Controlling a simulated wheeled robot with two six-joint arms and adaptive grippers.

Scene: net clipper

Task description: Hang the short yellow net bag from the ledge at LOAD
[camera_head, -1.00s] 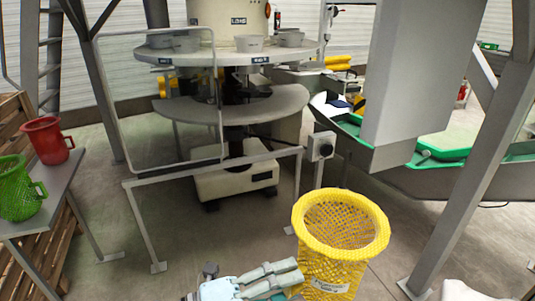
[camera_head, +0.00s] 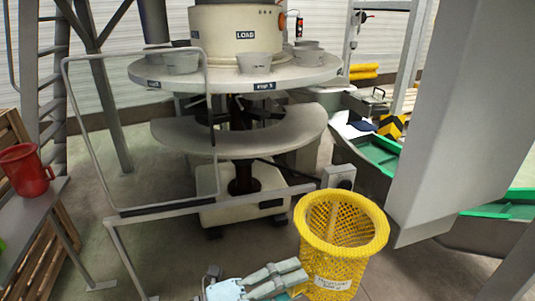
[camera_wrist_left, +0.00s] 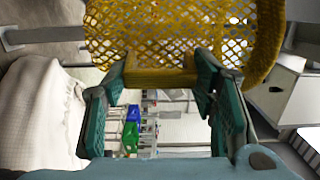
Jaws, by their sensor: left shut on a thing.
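The yellow net bag (camera_head: 342,235) is an open-topped mesh basket with a thick rim and a white label low on its front. It hangs upright in the lower right of the head view, in front of the machine. My left gripper (camera_head: 297,277) is at the bag's left side, shut on its handle. In the left wrist view the fingers (camera_wrist_left: 160,85) clasp the yellow handle (camera_wrist_left: 160,75), with mesh beyond. The LOAD sign (camera_head: 245,35) is on the pale drum above the round ledge (camera_head: 205,80). My right gripper is not in view.
Grey pots (camera_head: 180,62) stand on the round ledge. A tube frame (camera_head: 135,130) and a low rail (camera_head: 220,200) stand before the machine at left. A big grey chute (camera_head: 460,110) is close at right. A red mug (camera_head: 25,170) is on a side table.

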